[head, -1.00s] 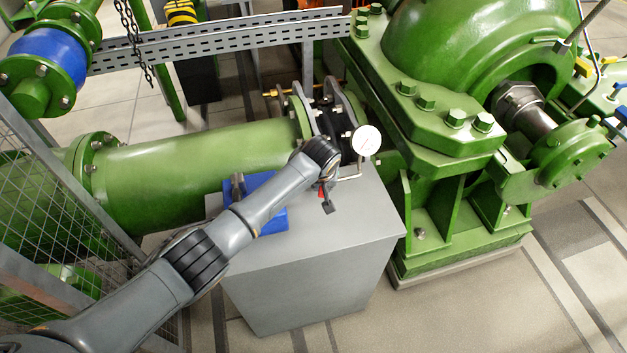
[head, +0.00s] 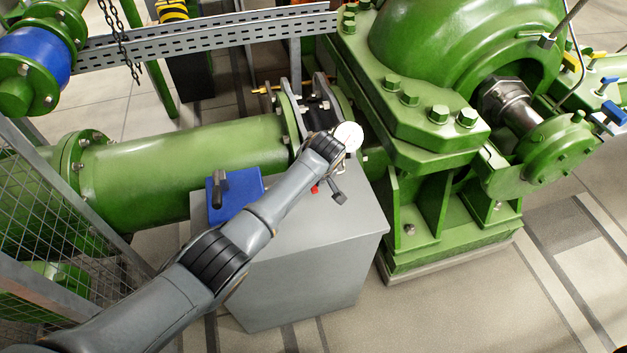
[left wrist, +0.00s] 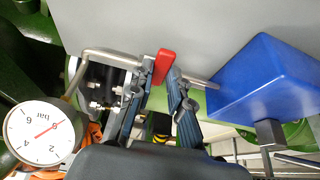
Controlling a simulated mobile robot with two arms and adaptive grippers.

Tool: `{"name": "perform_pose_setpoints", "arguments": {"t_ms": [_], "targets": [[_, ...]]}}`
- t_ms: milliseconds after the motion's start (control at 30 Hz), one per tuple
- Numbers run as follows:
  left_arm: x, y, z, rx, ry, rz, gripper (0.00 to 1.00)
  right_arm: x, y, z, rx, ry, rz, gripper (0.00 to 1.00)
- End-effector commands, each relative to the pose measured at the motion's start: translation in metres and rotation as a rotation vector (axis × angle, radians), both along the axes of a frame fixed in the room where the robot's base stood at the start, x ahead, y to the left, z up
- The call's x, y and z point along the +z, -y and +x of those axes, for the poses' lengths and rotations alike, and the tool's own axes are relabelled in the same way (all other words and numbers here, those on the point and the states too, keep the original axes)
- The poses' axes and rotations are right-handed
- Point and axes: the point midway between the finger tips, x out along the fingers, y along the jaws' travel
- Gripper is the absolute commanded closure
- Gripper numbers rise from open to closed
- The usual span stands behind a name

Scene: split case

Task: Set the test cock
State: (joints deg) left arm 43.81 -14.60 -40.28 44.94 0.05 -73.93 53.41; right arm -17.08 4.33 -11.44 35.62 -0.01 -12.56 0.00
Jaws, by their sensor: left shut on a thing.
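The test cock's red lever (left wrist: 163,66) stands between the two fingertips of my left gripper (left wrist: 160,84) in the left wrist view, and the gripper is shut on it. A metal pipe (left wrist: 112,54) runs beside the lever. In the head view my left gripper (head: 333,190) is at the pedestal's top, and only a little red shows by it; my wrist hides most of the cock. The round white pressure gauge (head: 349,136) is just beyond my wrist; its dial (left wrist: 40,133) faces the wrist camera at the left. My right gripper is not in view.
A blue block (head: 240,190) with a dark handle sits on the grey pedestal (head: 300,275), left of my forearm. The green pump (head: 440,190) stands close on the right and a thick green pipe (head: 190,160) lies behind. A mesh guard (head: 45,190) is at the left.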

Motion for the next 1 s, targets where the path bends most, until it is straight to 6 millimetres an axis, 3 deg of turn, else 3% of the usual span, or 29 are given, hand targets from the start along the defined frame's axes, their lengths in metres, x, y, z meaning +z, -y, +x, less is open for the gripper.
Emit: {"name": "perform_pose_setpoints", "arguments": {"t_ms": [167,200,300,733,1000], "targets": [[0.001,0.001,0.001,0.003,0.002,-0.004,1.00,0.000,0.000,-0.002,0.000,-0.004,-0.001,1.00],[0.001,0.001,0.001,0.003,0.002,-0.004,0.80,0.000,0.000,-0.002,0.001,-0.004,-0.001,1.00],[0.001,0.000,0.001,0.002,0.002,-0.004,0.59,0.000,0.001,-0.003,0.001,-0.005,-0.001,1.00],[0.005,0.001,-0.001,-0.001,0.002,-0.004,0.58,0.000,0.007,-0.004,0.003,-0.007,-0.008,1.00],[0.039,0.005,-0.015,-0.001,0.003,-0.007,0.58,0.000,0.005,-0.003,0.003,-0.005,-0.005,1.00]]}}
